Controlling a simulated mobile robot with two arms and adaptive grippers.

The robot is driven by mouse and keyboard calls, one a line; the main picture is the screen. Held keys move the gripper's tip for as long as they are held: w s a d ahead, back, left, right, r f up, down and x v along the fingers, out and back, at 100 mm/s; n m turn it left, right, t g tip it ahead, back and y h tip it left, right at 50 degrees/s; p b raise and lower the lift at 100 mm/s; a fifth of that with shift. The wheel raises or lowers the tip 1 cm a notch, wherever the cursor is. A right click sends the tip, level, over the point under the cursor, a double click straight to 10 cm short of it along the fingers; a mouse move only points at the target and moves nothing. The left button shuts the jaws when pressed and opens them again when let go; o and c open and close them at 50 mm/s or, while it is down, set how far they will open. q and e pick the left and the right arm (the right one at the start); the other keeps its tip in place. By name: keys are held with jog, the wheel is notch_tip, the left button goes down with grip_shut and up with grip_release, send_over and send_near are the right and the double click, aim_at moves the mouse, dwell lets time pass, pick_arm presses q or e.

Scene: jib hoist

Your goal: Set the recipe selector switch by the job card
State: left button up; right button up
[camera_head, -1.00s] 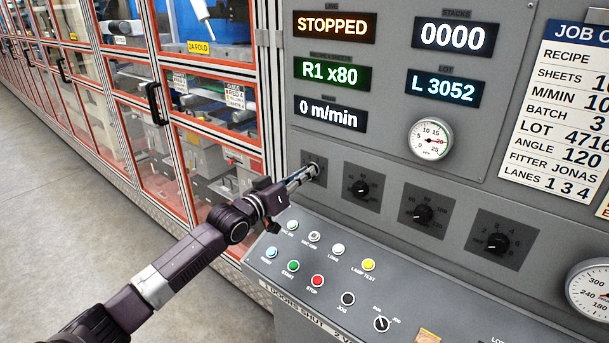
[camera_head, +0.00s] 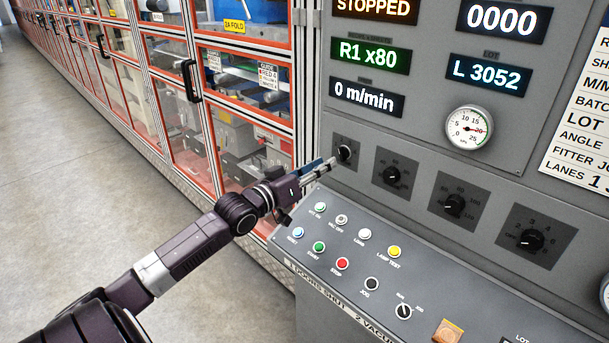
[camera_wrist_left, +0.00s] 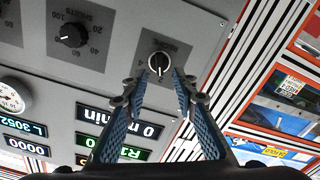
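The recipe selector switch is a small black knob (camera_head: 345,152) on a dark square plate, leftmost in a row of knobs. In the left wrist view the knob (camera_wrist_left: 158,63) shows a white pointer mark, in an upside-down picture. My left gripper (camera_head: 330,164) is just short of the knob. In the left wrist view its blue-padded fingers (camera_wrist_left: 157,80) are apart, with the knob seen between and beyond the tips; nothing is held. The job card (camera_head: 585,130) is cut off at the right edge, its recipe value out of view. My right gripper is not in view.
The recipe display (camera_head: 371,52) reads R1 x80. Below the knobs, a sloped desk carries several push buttons, including a red stop button (camera_head: 342,263). Glazed red-framed doors (camera_head: 240,150) line the left. The grey floor (camera_head: 60,180) there is clear.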

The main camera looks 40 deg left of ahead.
pick_arm(q)
jog(key=s, duration=0.6)
jog(key=shift+s+a, duration=0.2)
jog(key=shift+a, duration=0.05)
jog(key=shift+f, duration=0.15)
